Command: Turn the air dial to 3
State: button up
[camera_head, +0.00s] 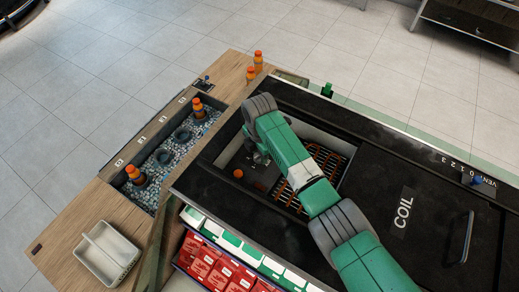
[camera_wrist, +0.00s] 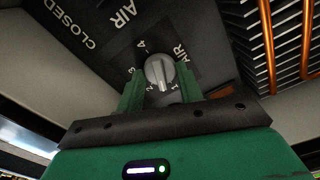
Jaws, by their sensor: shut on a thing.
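The air dial (camera_wrist: 160,72) is a round grey knob with a raised ridge, on a dark panel marked AIR, with the numbers 1, 2, 3 and 4 around it. The ridge runs nearly up and down in the wrist view, leaning slightly left at its top. I cannot tell which number it marks. My gripper (camera_wrist: 160,90) has its green fingers on both sides of the knob, shut on it. In the head view, my arm reaches down into the open bay at the dark machine, and its own links hide the dial.
The COIL lid (camera_head: 415,235) and blue vent knob (camera_head: 476,180) are to the right. A gravel trough (camera_head: 170,155) with orange-capped bottles, a white basket (camera_head: 105,255) and red cartons (camera_head: 215,270) are to the left and front.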

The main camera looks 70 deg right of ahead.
jog(key=m+p, duration=0.1)
jog(key=m, duration=0.3)
jog(key=shift+r+m, duration=0.15)
jog(key=shift+m, duration=0.15)
jog(key=m+p, duration=0.1)
jog(key=m, duration=0.4)
jog(key=shift+p, duration=0.3)
jog(key=m, duration=0.9)
jog(key=shift+m+p, duration=0.3)
jog(key=shift+p, duration=0.05)
jog(key=o, duration=1)
notch_tip(320, 180, up, 8)
jog(key=shift+f, duration=0.2)
